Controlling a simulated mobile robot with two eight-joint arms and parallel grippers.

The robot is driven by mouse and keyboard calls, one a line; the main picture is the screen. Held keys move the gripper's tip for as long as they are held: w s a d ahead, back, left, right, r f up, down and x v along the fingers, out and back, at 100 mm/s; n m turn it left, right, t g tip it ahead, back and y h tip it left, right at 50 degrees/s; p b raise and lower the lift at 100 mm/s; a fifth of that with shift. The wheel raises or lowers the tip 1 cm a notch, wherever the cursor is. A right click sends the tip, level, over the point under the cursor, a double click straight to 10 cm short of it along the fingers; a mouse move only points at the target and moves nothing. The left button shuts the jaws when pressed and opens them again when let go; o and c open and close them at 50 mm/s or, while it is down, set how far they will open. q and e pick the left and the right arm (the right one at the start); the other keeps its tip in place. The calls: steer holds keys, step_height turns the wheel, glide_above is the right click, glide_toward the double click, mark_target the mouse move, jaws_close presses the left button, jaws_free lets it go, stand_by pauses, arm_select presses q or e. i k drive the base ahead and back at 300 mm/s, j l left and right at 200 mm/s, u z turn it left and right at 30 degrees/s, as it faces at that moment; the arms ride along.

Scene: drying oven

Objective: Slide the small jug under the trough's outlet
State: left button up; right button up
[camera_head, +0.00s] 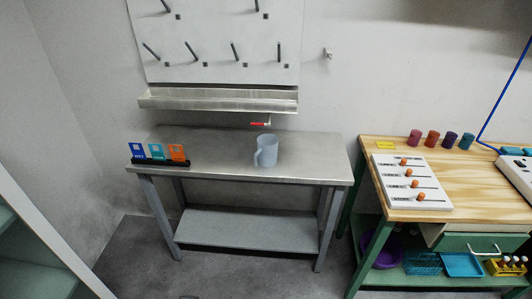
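The small jug (267,151) is pale translucent blue-grey and stands upright on the metal table (215,146), right of its middle, with its handle toward the left. The metal trough (220,98) is fixed to the wall below a peg board. Its outlet, with a red-handled tap (262,124), hangs from the trough's underside toward the right. In the picture the jug stands just below the tap; I cannot tell whether it is exactly beneath it in depth. Neither of my grippers is in view.
A rack with blue, teal and orange cards (159,153) sits at the table's left. A wooden bench (460,175) stands to the right with a slider panel (411,182) and several coloured cups. The metal tabletop's middle is clear, as is the floor in front.

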mark_target(264, 154)
steer(key=i+l, duration=0.15)
steer(key=i, duration=0.3)
steer(key=i+l, duration=0.1)
steer(key=i, duration=0.3)
steer(key=i+l, duration=0.15)
steer(key=i, duration=0.3)
steer(key=j+u, duration=0.05)
